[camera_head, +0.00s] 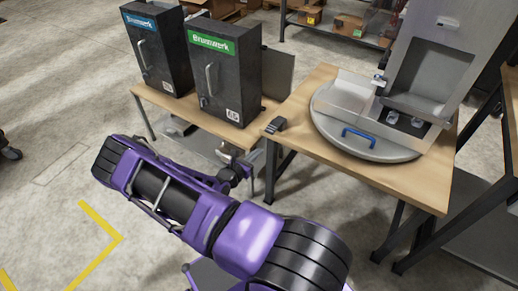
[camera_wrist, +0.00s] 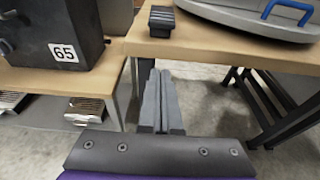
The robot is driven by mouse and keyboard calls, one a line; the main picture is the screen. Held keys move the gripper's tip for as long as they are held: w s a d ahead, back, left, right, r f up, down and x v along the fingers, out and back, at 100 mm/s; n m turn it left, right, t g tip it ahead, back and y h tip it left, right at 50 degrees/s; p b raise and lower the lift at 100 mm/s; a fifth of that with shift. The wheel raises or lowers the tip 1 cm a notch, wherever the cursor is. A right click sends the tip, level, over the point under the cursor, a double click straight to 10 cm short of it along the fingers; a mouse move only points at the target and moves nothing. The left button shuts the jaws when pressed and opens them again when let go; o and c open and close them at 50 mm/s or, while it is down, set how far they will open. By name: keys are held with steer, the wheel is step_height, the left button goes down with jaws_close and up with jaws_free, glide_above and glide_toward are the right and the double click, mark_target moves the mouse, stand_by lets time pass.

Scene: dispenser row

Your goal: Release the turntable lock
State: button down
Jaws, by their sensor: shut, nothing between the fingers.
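The turntable (camera_head: 375,148) is a round grey disc on the right wooden table, with a blue handle (camera_head: 358,134) at its front edge. In the wrist view the turntable (camera_wrist: 240,14) shows at top right with the blue handle (camera_wrist: 288,8). A small black ribbed block (camera_head: 275,125), possibly the lock, sits at the table's left corner; it also shows in the wrist view (camera_wrist: 161,21). My gripper (camera_wrist: 160,74) is shut and empty, its fingers pointing towards the table edge below the block, apart from it. In the head view my gripper (camera_head: 254,158) is small and partly hidden.
Two black cabinets, with a blue label (camera_head: 139,20) and a green label (camera_head: 211,42), stand on the left wooden table (camera_head: 245,134). A grey dispenser housing (camera_head: 430,65) stands on the turntable. Metal trays (camera_wrist: 86,111) are below the left table.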

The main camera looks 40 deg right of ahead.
mark_target(273, 127)
steer(key=b+x, duration=0.1)
steer(key=x, duration=0.6)
steer(key=shift+d+f, duration=0.15)
steer(key=shift+d, duration=0.15)
step_height(273, 127, up, 4)
steer(key=shift+w, duration=0.15)
